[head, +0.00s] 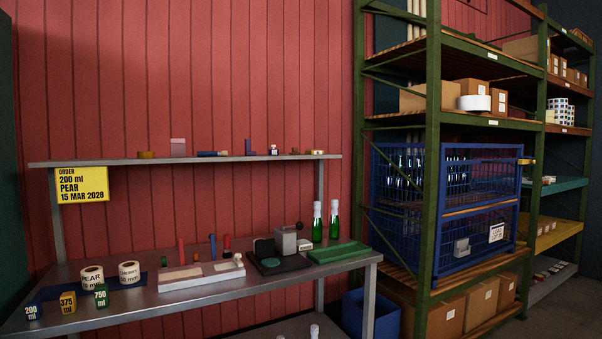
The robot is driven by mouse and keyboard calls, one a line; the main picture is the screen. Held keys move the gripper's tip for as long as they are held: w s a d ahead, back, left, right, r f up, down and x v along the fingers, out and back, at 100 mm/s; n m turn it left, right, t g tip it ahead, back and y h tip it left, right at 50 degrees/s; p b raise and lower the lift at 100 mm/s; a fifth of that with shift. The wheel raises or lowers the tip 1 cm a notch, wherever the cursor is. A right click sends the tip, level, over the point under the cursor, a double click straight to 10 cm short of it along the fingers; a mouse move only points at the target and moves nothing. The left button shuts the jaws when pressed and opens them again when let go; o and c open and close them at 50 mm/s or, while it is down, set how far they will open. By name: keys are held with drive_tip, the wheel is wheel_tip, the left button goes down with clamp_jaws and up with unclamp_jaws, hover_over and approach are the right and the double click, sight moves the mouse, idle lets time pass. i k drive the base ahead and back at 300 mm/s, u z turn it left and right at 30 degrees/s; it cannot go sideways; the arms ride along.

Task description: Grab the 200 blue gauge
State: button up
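The blue gauge marked "200 ml" (32,311) stands at the near left end of the metal workbench (240,287). The three stand in a row, apart from each other. My gripper is not in view.
Two label rolls, "PEAR" (91,279) and another (129,273), stand behind the gauges. A pale tray (200,275), a grey device (286,241) and two green bottles (334,221) stand farther right. A shelf (240,158) runs above. The bench's front middle is clear.

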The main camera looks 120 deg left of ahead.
sight(33, 309)
drive_tip(key=u, duration=5.55)
drive_tip(key=i, duration=0.15)
drive_tip(key=z, duration=0.65)
